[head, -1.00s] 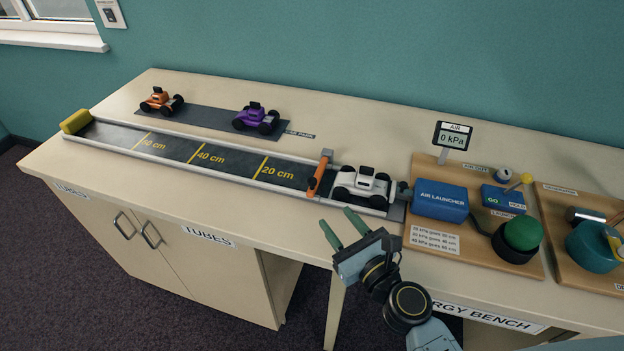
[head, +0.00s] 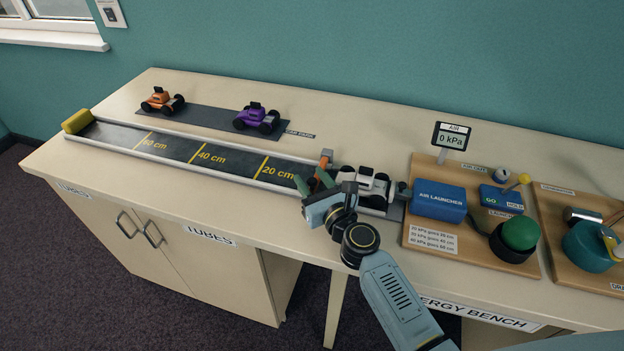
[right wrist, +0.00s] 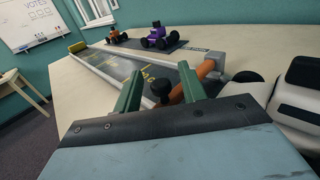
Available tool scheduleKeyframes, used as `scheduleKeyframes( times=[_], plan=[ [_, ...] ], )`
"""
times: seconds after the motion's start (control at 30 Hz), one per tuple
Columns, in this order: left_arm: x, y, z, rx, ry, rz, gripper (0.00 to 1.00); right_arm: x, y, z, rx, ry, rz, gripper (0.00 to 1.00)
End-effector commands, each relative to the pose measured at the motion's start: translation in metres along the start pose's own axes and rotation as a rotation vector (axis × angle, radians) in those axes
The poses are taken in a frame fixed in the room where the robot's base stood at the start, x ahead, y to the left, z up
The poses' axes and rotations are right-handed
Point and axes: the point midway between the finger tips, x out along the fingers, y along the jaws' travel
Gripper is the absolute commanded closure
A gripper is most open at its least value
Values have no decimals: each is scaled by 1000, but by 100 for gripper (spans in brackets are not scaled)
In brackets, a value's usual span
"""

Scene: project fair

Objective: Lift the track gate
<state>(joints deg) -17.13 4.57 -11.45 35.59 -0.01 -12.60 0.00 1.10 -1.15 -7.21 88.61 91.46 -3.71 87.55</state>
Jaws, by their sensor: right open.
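The track gate is an orange bar with grey end pieces (head: 326,157) across the track in front of the white car. Its orange bar also shows in the right wrist view (right wrist: 206,69), running between my fingers with a dark knob (right wrist: 160,88) near its close end. My right gripper (head: 313,181) is open at the near end of the gate, its green fingers on either side of the bar's near part. I cannot tell whether they touch it. The gripper hides the lower gate in the head view. The white car (head: 368,180) is right of the gate. My left gripper is out of view.
The dark track (head: 225,161) runs left to a yellow end block (head: 77,121). An orange car (head: 161,101) and a purple car (head: 257,118) stand on a strip behind it. The blue air launcher (head: 440,199) and green pump (head: 520,233) are at right.

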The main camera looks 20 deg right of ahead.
Motion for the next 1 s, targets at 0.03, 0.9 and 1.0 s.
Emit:
scheduleKeyframes(
  times=[0.03, 0.9, 1.0],
  plan=[
    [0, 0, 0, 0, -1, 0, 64, 2, 0, 0, 0, 1, 0, 59],
    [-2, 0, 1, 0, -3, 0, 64, 2, 0, 1, 1, 2, 1, 100],
    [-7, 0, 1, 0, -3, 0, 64, 3, 2, 4, 6, 8, 4, 100]
  ],
)
